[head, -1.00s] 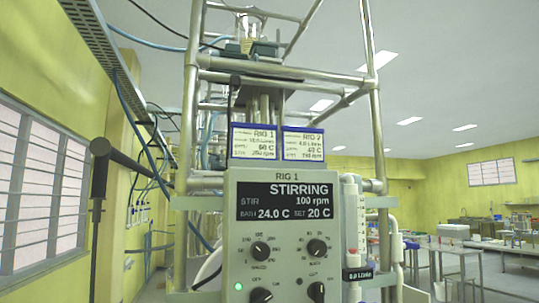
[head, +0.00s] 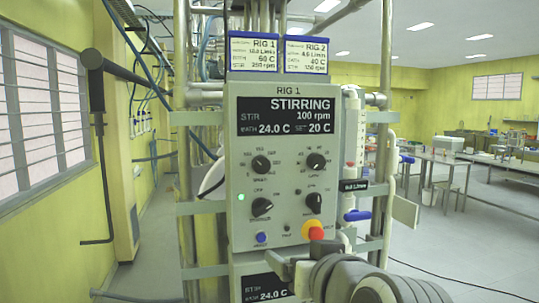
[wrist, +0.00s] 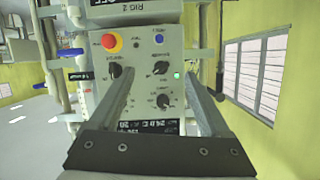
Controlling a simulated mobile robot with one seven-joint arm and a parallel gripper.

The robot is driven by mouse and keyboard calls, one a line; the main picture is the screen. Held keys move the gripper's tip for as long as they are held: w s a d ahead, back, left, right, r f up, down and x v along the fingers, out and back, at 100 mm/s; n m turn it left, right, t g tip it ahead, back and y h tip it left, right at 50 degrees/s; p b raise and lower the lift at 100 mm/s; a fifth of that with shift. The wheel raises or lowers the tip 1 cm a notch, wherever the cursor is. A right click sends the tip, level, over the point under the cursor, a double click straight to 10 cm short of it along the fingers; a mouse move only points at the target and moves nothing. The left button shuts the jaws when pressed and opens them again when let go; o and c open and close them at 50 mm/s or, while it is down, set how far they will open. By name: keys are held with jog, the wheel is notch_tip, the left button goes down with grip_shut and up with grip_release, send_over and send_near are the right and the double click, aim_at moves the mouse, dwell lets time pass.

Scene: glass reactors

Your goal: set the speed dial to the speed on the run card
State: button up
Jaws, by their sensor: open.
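The RIG 1 control panel (head: 235,150) faces me, its display (head: 286,116) reading STIRRING, 100 rpm. The black speed dial (head: 261,164) is the upper left knob; its exact pointer setting is too small to read. It also shows in the wrist view (wrist: 163,100), where the panel is upside down. The RIG 1 run card (head: 252,55) stands above the panel; its bottom line appears to read 250 rpm. My gripper (wrist: 161,77) is open and empty, its fingers apart in front of the panel. In the head view it is low, below the dial, at the panel's lower right.
Another knob (head: 316,161) sits right of the speed dial, with two more knobs (head: 262,206) below. A red stop button (head: 313,230) and a blue button (head: 261,238) are at the bottom. A RIG 2 card (head: 306,55) stands beside the first. Metal frame posts (head: 386,80) flank the panel.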

aim_at(262, 168)
jog(key=w+a+r+m+t+p, duration=0.1)
jog(key=w+a+r+t+p, duration=0.2)
jog(key=r, duration=0.7)
jog(key=shift+t, duration=0.5)
jog(key=x, duration=1.1)
jog(key=d+x, duration=0.1)
jog(key=x, duration=0.5)
jog(key=shift+w+a+f, duration=0.1)
jog(key=shift+w+f, duration=0.1)
jog(key=shift+f, duration=0.05)
grip_shut()
